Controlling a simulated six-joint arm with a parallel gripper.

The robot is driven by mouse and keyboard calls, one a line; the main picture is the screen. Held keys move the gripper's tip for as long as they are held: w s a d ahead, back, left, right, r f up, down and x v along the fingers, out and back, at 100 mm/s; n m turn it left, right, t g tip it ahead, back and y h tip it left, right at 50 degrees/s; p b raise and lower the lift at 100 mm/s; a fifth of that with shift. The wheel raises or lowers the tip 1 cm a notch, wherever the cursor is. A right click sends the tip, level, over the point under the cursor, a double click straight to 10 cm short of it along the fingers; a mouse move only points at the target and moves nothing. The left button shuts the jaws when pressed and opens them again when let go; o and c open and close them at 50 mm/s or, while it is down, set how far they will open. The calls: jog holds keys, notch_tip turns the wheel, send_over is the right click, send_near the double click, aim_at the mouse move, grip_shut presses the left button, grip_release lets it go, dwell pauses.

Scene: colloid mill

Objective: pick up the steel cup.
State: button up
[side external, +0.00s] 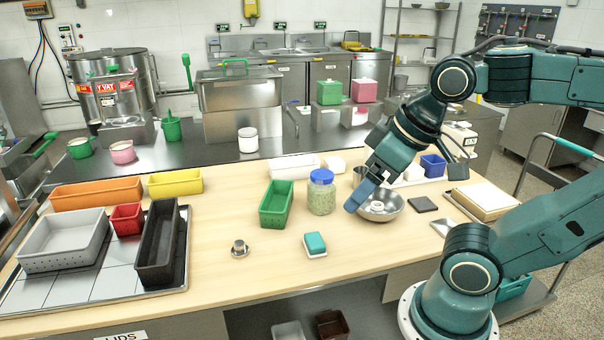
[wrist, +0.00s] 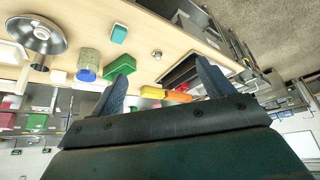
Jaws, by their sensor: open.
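A small steel cup (side external: 359,174) stands behind the steel bowl in the side view, partly hidden by my gripper; a steel cup-like shape also shows beside the bowl in the wrist view (wrist: 38,64). A smaller steel piece (side external: 239,249) with a wide base sits alone at the front of the wooden table, and in the wrist view (wrist: 157,55). I cannot tell for sure which is the steel cup. My gripper (side external: 354,204) is above the table at the bowl's left. In the wrist view its fingers (wrist: 164,65) are spread with nothing between them.
The steel bowl (side external: 390,212) holds a small white object. A blue-lidded jar (side external: 321,196), green bin (side external: 276,206) and teal sponge (side external: 315,243) stand left of my gripper. A black bin (side external: 158,240) is on the tray farther left. The front table middle is mostly clear.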

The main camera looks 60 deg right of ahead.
jog(key=shift+w, duration=0.1)
jog(key=w+d+m+g+h, duration=0.3)
jog(key=w+d+m, duration=0.8)
jog(key=w+d, duration=0.9)
jog(key=m+g+h, duration=0.1)
jog(key=m+g, duration=0.3)
jog(key=m, duration=0.6)
send_near(361, 169)
jog(key=s+a+r, duration=0.1)
jog(key=a, duration=0.3)
jog(key=shift+d+x, duration=0.1)
jog(key=shift+x, duration=2.1)
jog(key=shift+d+x, duration=0.15)
jog(key=shift+x, duration=2.05)
jog(key=shift+s, duration=0.15)
jog(key=shift+d+x, duration=0.2)
jog(key=shift+x, duration=2.3)
